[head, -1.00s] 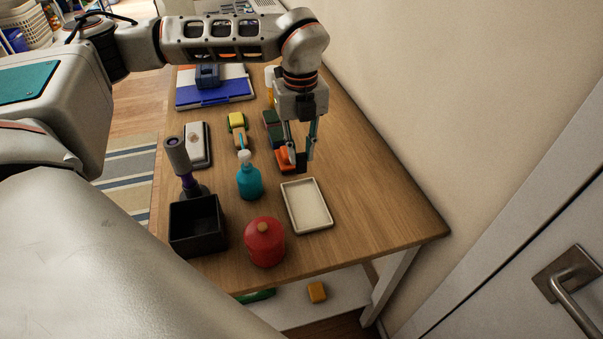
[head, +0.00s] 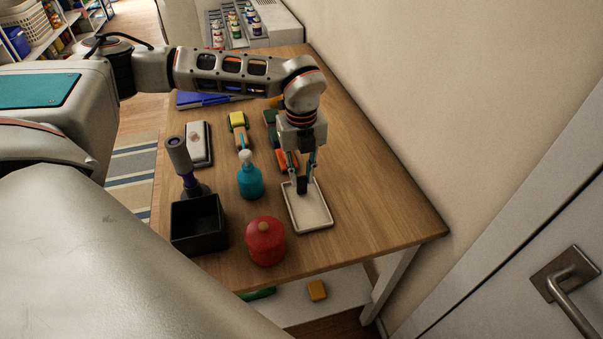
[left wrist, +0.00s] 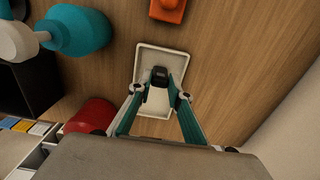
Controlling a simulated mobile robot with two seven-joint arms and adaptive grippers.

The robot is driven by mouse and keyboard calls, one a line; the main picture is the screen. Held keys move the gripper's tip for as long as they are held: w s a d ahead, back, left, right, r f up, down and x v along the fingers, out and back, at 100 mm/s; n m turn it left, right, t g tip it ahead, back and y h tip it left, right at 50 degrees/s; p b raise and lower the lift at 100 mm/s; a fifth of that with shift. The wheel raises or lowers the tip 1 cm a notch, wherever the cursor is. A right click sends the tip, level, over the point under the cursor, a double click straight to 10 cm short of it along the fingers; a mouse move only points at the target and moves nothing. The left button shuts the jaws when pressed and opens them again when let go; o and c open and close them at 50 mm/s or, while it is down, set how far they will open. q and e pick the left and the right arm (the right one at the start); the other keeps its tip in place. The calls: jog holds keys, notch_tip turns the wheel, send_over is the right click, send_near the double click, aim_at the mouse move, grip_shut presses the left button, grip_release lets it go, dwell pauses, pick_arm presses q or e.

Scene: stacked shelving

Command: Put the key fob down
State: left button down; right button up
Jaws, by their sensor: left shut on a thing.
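The key fob (left wrist: 159,76) is a small black piece between the fingertips of my left gripper (left wrist: 162,90) in the left wrist view. In the head view the fob (head: 302,185) shows dark between the finger ends of the left gripper (head: 303,180). The gripper is shut on it and points down over the back part of a shallow cream tray (head: 310,212). The tray is empty apart from what the gripper covers. I cannot tell whether the fob touches the tray floor. My right gripper is not in view.
An orange object (head: 287,159) lies just behind the tray. A teal bottle (head: 250,182), a red jar (head: 265,241) and a black open box (head: 198,224) stand to the left. Bare wooden table (head: 375,215) lies right of the tray, up to the wall.

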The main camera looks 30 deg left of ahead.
aim_at(301, 176)
pick_arm(q)
jog(key=c, duration=2.2)
grip_release()
jog(key=shift+f, duration=0.2)
jog(key=o, duration=0.3)
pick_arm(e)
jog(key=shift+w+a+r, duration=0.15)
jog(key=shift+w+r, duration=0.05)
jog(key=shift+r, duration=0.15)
pick_arm(q)
jog(key=shift+r, duration=0.15)
jog(key=shift+r, duration=0.2)
notch_tip(301, 176, up, 12)
jog(key=shift+f+b, duration=0.1)
jog(key=shift+b, duration=0.55)
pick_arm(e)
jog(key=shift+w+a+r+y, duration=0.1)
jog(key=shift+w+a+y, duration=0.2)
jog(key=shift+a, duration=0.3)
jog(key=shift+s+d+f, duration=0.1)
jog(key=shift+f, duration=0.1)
